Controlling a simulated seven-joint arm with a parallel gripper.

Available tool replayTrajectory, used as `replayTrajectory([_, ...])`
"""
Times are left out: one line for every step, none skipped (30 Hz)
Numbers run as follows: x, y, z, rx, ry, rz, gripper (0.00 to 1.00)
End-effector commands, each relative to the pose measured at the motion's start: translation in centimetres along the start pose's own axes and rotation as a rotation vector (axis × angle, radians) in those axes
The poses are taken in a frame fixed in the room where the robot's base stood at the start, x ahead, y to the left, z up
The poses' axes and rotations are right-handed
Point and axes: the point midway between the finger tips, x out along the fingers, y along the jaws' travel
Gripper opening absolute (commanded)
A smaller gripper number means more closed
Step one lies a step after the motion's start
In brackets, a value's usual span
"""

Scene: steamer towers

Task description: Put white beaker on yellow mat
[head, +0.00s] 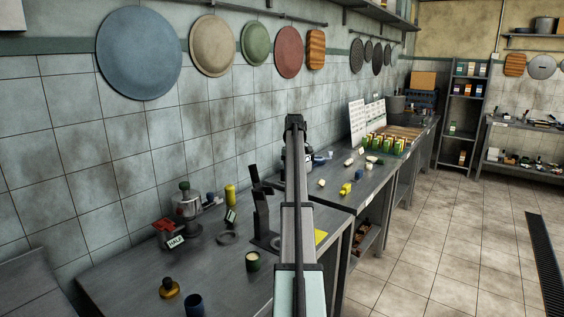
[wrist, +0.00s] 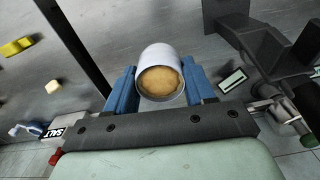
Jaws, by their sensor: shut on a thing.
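The white beaker (wrist: 158,54) is between the blue fingers of my gripper (wrist: 160,82) in the wrist view. My gripper is shut on it, one finger at each side. The beaker's open end faces the camera and shows something tan-brown inside. In the head view my own arm hides most of my gripper and the beaker. A flat yellow patch, which looks like the yellow mat (head: 320,237), lies on the near counter just right of my arm. My arm covers part of it.
A dark upright stand (head: 262,215) is close left of my arm. Small items and a yellow block (head: 345,188) lie farther right.

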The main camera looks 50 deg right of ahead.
Motion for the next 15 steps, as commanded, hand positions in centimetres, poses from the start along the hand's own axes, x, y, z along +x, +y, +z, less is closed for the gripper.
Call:
replayTrajectory([0.9,-0.2,0.9,-0.001,-0.001,-0.001,0.0])
replayTrajectory([1.2,-0.2,1.2,-0.002,0.0,-0.001,0.0])
replayTrajectory([1.7,-0.2,1.7,-0.005,0.0,0.0,0.0])
replayTrajectory([2.1,-0.2,2.1,-0.007,0.0,0.0,0.0])
replayTrajectory([2.5,-0.2,2.5,-0.008,0.001,0.0,0.0])
replayTrajectory([3.1,-0.3,3.1,-0.011,0.001,0.0,0.0])
replayTrajectory([3.6,-0.4,3.5,-0.013,0.0,-0.001,0.0])
replayTrajectory([4.1,-0.5,4.0,-0.016,0.0,-0.001,0.0])
replayTrajectory([4.8,-0.6,4.7,-0.02,0.0,-0.002,0.0])
replayTrajectory([5.3,-0.7,5.3,-0.023,0.0,-0.002,0.0])
replayTrajectory([5.9,-0.8,5.8,-0.026,0.001,-0.001,0.0])
replayTrajectory([6.6,-0.9,6.7,-0.031,0.001,-0.001,0.0])
replayTrajectory([7.1,-1.1,7.3,-0.036,0.001,-0.001,0.0])
replayTrajectory([7.7,-1.2,7.8,-0.04,0.001,-0.001,0.0])
replayTrajectory([8.3,-1.4,8.6,-0.046,0.001,-0.002,0.0])
